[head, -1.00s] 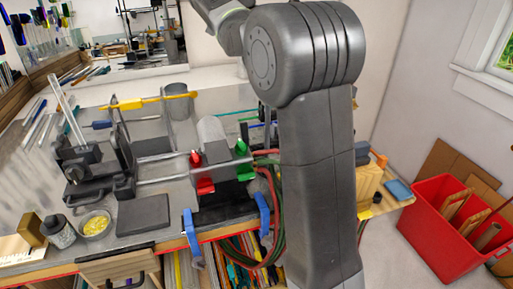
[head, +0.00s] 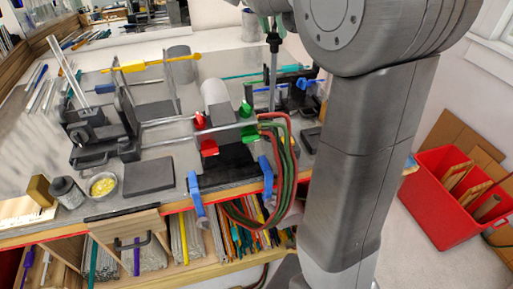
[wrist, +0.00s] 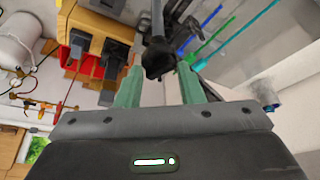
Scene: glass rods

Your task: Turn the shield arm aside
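A thin grey upright rod (head: 272,85) with a black knob (head: 273,42) on top stands at the back right of the bench in the head view. It may be the shield arm, but I cannot tell for sure. In the wrist view the black knob (wrist: 158,60) lies between my gripper's two green fingers. My gripper (head: 273,24) is at the knob from above, partly cut off by the top edge of the head view. In the wrist view my gripper (wrist: 159,72) looks open, with small gaps beside the knob. I see no clear contact.
A burner with red (head: 208,147) and green (head: 246,109) valves and hoses stands left of the rod. A yellow bar (head: 150,65) on posts is farther left. Blue clamps (head: 197,205) grip the bench's front edge. A red bin (head: 445,215) stands on the floor at right.

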